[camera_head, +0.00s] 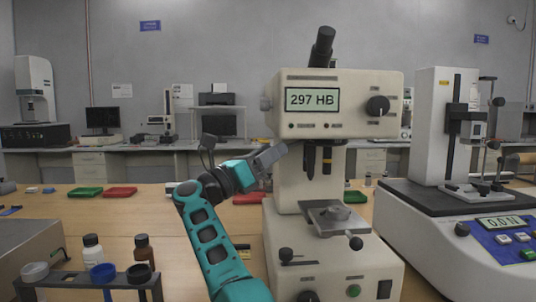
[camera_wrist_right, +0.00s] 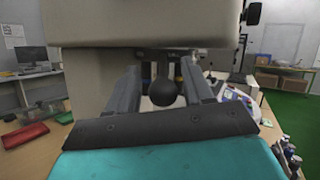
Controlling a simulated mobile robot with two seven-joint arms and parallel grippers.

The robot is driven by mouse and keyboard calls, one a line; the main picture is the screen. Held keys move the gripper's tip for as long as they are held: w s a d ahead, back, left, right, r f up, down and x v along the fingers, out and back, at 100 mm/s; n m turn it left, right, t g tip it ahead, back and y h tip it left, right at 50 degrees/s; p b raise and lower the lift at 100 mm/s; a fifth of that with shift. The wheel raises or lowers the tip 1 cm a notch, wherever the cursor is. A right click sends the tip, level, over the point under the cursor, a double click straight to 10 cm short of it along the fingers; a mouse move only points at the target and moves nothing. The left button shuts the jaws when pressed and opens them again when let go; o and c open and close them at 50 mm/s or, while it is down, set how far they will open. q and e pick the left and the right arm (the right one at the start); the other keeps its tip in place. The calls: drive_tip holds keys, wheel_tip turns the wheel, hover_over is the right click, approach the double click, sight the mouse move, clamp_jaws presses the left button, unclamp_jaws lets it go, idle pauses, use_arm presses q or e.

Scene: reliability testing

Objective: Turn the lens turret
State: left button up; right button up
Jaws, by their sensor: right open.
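A cream hardness tester (camera_head: 295,185) with a display reading "297 HB" stands on the bench. Its lens turret (camera_head: 318,160) hangs under the head as dark cylinders. My right gripper (camera_head: 276,153) is open at the left side of the turret, under the head's left edge. In the right wrist view a dark round knob (camera_wrist_right: 162,93) on a short stem shows between the two spread fingers of the right gripper (camera_wrist_right: 161,76). I cannot tell whether either finger touches it. Much of the turret is hidden in that view. My left gripper is not in view.
Below the turret is the tester's stage (camera_head: 335,218) with a small round piece on it. A white force tester (camera_head: 445,130) stands to the right. A bottle rack (camera_head: 90,278) is at front left. Red and green trays (camera_head: 120,192) lie behind.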

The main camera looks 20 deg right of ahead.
drive_tip(key=shift+a, duration=0.1)
drive_tip(key=v, duration=1.2)
drive_tip(key=shift+a, duration=0.3)
drive_tip(key=shift+f, duration=0.1)
